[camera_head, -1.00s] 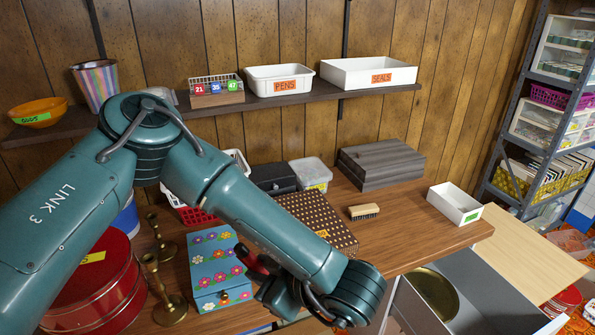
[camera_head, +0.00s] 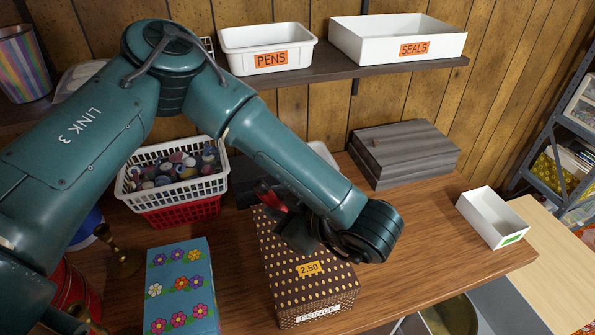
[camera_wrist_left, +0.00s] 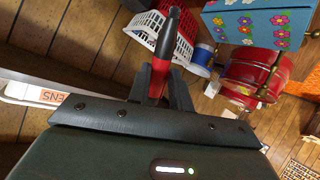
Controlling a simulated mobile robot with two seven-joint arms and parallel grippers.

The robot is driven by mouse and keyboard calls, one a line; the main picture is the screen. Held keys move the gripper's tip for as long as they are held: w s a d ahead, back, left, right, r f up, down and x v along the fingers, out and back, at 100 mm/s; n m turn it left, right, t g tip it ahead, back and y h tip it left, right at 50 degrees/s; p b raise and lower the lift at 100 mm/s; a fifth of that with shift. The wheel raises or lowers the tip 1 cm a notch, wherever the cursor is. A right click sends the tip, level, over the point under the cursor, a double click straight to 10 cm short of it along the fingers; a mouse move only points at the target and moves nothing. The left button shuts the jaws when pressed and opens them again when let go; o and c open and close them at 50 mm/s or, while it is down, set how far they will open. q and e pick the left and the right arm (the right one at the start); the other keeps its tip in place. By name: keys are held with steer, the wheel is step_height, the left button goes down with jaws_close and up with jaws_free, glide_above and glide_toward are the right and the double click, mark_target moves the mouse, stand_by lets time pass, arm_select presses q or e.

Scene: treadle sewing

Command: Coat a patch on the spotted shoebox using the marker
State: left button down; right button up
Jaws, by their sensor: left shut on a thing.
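The spotted shoebox (camera_head: 300,276) is brown with light dots, a yellow 2.50 tag and a FRINGE label. It stands on the wooden table in the middle of the head view. My left gripper (camera_head: 283,213) is over the box's back part and hides some of its top. It is shut on the marker (camera_head: 268,194), red with a dark end. In the left wrist view the marker (camera_wrist_left: 165,45) sticks out between the fingers (camera_wrist_left: 160,82), its dark end away from the gripper. I cannot tell whether it touches the box. No coated patch is visible. My right gripper is out of view.
A blue flowered box (camera_head: 181,287) stands left of the shoebox, with a brass candlestick (camera_head: 121,258) beyond it. Behind are a white basket of spools (camera_head: 173,178) and a grey wooden case (camera_head: 403,153). A white tray (camera_head: 492,218) sits at right. Table between is clear.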

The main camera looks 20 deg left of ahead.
arm_select(q)
steer(key=shift+w+f, duration=0.15)
steer(key=shift+w, duration=0.45)
steer(key=shift+s+f+b, duration=0.25)
steer(key=shift+f+b, duration=0.1)
steer(key=shift+f, duration=0.15)
step_height(320, 180, down, 3)
steer(key=shift+r+b, duration=0.1)
steer(key=shift+b, duration=0.65)
steer(key=shift+f, duration=0.45)
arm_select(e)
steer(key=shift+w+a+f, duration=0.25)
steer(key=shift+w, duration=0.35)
arm_select(q)
steer(key=shift+w+d, duration=0.1)
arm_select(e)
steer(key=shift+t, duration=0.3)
